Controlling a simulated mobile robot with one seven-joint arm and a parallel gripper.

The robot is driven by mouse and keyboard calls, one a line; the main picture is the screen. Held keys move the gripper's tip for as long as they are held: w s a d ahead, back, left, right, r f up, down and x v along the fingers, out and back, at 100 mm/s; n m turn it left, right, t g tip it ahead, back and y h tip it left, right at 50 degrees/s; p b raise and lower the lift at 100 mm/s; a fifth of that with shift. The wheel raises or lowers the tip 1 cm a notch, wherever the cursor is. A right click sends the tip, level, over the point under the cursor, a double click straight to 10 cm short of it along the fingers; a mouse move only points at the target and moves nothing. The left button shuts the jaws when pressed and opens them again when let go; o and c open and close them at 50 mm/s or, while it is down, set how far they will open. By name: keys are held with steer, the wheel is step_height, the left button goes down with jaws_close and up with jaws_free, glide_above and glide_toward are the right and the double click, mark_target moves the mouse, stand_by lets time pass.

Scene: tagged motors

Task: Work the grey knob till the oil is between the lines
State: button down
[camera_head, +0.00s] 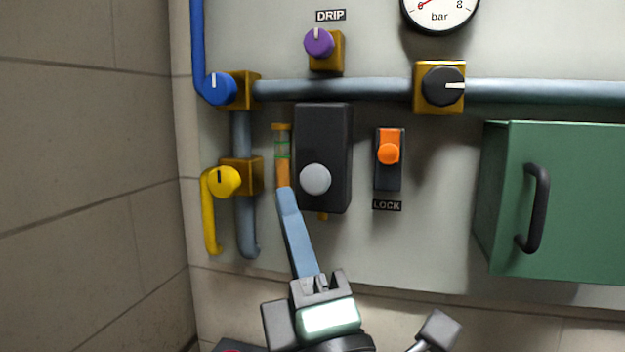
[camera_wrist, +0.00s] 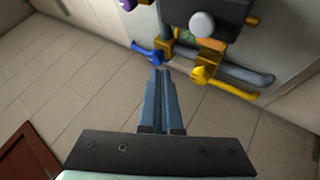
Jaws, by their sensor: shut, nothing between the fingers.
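The grey knob (camera_head: 315,179) is a round, light grey button-like knob on the lower part of a dark box (camera_head: 324,125). It also shows in the wrist view (camera_wrist: 202,24). Left of the box stands a thin sight glass (camera_head: 282,147) with green line marks. Orange oil (camera_head: 283,173) fills its lower part, its top looking near the lower line; the exact level is hard to tell. My gripper (camera_head: 285,190) is shut and empty, its blue fingers pointing up, lower left of the knob and apart from it in the picture. Its fingers (camera_wrist: 160,74) hide the glass's lower end.
Blue (camera_head: 219,88), yellow (camera_head: 224,181), purple (camera_head: 319,43) and black (camera_head: 442,86) knobs sit around the pipes. An orange lock switch (camera_head: 389,154) is right of the box. A green cabinet (camera_head: 560,200) with a black handle juts out at right. A wall closes the left side.

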steer(key=b, duration=0.2)
glide_toward(314, 176)
steer(key=w+a+r, duration=0.3)
steer(key=r, duration=0.1)
steer(key=shift+w+d, duration=0.1)
steer(key=shift+w, duration=0.35)
steer(key=shift+w+d+f+b, duration=0.1)
steer(key=shift+w+b, duration=0.15)
steer(key=shift+b, duration=0.65)
stand_by(0.7)
steer(key=shift+w+d+b, duration=0.2)
steer(key=shift+w+b, duration=0.3)
steer(key=shift+b, duration=0.05)
steer(key=shift+w+d+b, duration=0.15)
steer(key=shift+w+b, duration=0.35)
steer(key=shift+b, duration=0.05)
stand_by(1.1)
steer(key=shift+s+a, duration=0.2)
steer(key=shift+s, duration=0.4)
steer(key=shift+s+a, duration=0.2)
steer(key=shift+s, duration=0.4)
steer(key=shift+s, duration=0.1)
steer(key=shift+s+a, duration=0.25)
steer(key=shift+s, duration=0.5)
steer(key=shift+s+a, duration=0.25)
steer(key=shift+s, duration=0.55)
steer(key=shift+s+a, duration=0.3)
steer(key=shift+s, duration=0.45)
